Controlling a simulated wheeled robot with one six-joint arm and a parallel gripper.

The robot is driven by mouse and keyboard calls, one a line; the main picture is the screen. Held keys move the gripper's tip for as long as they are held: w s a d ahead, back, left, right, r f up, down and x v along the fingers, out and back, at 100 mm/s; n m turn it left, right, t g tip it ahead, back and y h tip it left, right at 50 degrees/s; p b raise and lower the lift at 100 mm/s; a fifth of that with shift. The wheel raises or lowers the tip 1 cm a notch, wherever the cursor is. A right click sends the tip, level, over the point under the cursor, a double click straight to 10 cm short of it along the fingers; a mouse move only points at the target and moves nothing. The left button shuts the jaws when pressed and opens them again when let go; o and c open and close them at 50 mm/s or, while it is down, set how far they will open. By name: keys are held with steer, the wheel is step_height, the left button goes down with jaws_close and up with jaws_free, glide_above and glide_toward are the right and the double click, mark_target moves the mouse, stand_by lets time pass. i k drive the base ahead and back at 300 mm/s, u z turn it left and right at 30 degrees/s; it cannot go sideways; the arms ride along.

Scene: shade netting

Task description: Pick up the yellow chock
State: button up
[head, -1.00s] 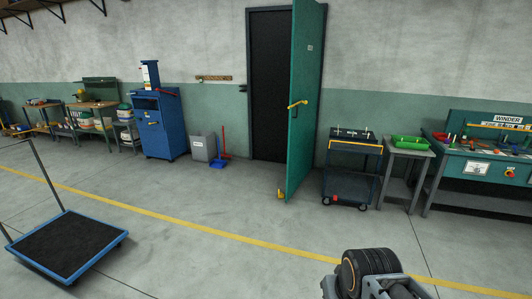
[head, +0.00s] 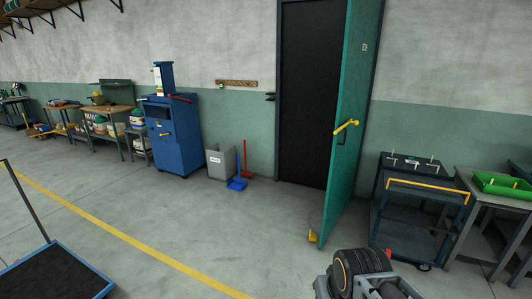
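The yellow chock (head: 312,236) is small and sits on the grey floor at the bottom edge of the green door (head: 347,130), near its free side. The door stands open, swung out from a dark doorway. Part of my own arm shows at the bottom of the head view, nearer than the chock and to its right. My gripper's fingers cannot be made out, and nothing is seen touching the chock.
A dark blue cart (head: 425,212) with a yellow handle stands right of the door. A grey bin (head: 220,162) and blue dustpan (head: 237,184) are by the wall. A flat trolley (head: 62,274) is at lower left. The floor before the door is open.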

mark_target(313, 237)
steer(key=z, duration=0.1)
steer(key=i, duration=2.5)
steer(key=z, duration=0.3)
steer(key=i, duration=1.15)
steer(key=z, duration=0.15)
